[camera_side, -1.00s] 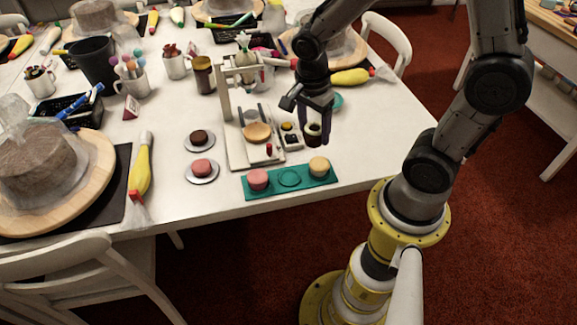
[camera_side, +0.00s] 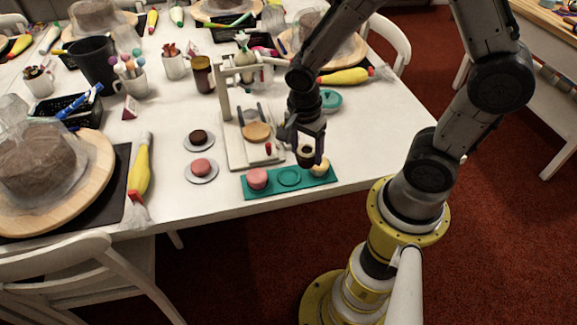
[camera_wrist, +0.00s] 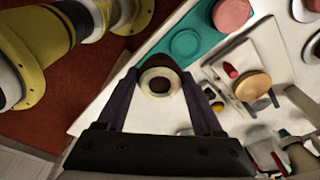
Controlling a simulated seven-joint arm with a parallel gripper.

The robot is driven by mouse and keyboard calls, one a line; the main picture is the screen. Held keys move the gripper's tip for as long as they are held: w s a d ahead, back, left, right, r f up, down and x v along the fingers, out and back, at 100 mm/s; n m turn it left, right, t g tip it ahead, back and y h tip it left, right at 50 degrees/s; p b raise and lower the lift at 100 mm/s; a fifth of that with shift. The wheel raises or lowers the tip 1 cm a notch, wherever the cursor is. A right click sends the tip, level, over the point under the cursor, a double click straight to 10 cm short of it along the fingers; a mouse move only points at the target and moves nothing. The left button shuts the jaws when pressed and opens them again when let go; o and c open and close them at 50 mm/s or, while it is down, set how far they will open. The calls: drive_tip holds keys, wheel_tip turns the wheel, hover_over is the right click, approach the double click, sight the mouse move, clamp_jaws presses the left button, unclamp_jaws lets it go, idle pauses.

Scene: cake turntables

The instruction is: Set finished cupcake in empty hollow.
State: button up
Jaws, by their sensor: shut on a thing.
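My gripper (camera_side: 306,150) is shut on a dark cupcake (camera_side: 305,159) with a pale ring and dark centre on top, clearer in the wrist view (camera_wrist: 159,82). It is held above the right end of the teal tray (camera_side: 268,189). The tray has a pink cupcake (camera_side: 257,179) at its left end, an empty round hollow (camera_side: 289,177) in the middle and a yellow cupcake (camera_side: 320,168), partly hidden by my gripper, at its right end. In the wrist view the empty hollow (camera_wrist: 187,43) lies just beyond the held cupcake, up and right.
A white stand (camera_side: 236,159) with a tan disc (camera_side: 256,132) is behind the tray. Left of it are two small plates with a pink cake (camera_side: 201,167) and a dark one (camera_side: 198,136). A yellow piping bag (camera_side: 142,170) lies further left. The table edge is close in front.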

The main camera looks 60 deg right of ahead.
drive_tip(key=w+f, duration=0.2)
drive_tip(key=f, duration=0.1)
drive_tip(key=w+f, duration=0.3)
drive_tip(key=shift+d+f, duration=0.1)
drive_tip(key=shift+d, duration=0.05)
drive_tip(key=shift+f, duration=1.45)
drive_tip(key=shift+f, duration=0.1)
drive_tip(key=o, duration=1.4)
drive_tip(key=shift+c, duration=0.2)
